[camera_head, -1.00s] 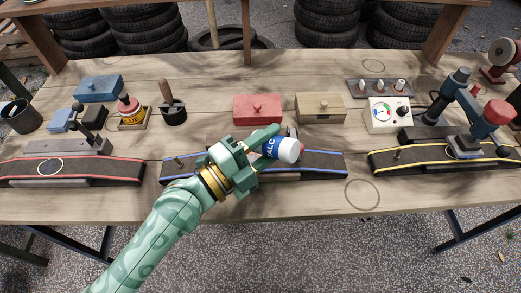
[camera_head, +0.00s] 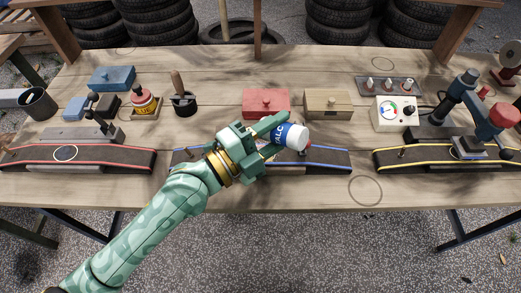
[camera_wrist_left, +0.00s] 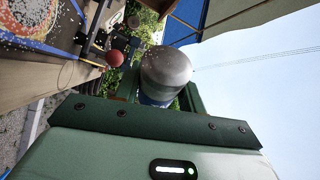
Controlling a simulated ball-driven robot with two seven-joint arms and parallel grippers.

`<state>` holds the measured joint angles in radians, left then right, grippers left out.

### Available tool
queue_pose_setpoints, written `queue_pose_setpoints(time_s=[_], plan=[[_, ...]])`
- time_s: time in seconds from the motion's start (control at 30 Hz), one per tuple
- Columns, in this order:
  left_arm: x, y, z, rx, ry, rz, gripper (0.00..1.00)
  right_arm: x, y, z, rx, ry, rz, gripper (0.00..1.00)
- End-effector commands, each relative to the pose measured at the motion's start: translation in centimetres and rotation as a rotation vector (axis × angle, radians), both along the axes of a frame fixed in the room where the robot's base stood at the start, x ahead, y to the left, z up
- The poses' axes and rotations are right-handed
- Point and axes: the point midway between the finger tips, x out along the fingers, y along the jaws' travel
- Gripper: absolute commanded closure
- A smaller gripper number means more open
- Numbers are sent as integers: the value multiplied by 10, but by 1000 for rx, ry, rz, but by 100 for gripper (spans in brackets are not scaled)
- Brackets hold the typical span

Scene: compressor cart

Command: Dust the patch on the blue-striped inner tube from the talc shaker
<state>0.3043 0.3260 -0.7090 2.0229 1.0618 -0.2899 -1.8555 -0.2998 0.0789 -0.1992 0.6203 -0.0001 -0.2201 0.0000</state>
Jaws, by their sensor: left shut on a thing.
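My left gripper (camera_head: 272,137) is shut on the talc shaker (camera_head: 293,136), a white and blue bottle held tipped on its side above the blue-striped inner tube (camera_head: 325,160). The shaker's pale end points right. In the left wrist view the shaker's rounded grey end (camera_wrist_left: 166,72) shows beyond my gripper. The tube lies on the bench, its middle hidden behind my gripper and arm. In the left wrist view an orange round patch (camera_wrist_left: 35,14) with a blue edge shows at the top left, with white specks over and around it. My right gripper is not in view.
A red-striped tube (camera_head: 115,158) lies to the left and a yellow-striped tube (camera_head: 420,160) under a clamp to the right. A red box (camera_head: 266,103) and a tan box (camera_head: 328,104) stand behind the shaker. The bench front right of centre is clear.

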Motion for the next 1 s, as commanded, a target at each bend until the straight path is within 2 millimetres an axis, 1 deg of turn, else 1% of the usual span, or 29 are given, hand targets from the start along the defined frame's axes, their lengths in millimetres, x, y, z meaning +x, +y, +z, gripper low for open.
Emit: queue_pose_setpoints(time_s=[0.2, 0.27, 0.33, 0.53, 0.63, 0.73, 0.9, 1.0], plan=[[1, 0, -22, 0, 5, 1, 85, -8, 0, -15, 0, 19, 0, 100], [1, 0, -26, 0, 4, 0, 85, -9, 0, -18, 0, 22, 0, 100], [0, 0, -24, 0, 1, 0, 85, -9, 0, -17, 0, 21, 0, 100], [0, 0, -3, 0, -4, 0, 85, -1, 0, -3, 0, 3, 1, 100], [0, 0, 2, 0, -1, 0, 85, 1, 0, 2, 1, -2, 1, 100], [0, 0, -6, -1, 3, 0, 85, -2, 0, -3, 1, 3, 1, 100], [1, 0, -23, 1, 6, 0, 85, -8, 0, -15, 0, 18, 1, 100], [1, 0, -26, -1, 3, -1, 85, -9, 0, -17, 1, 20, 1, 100]])
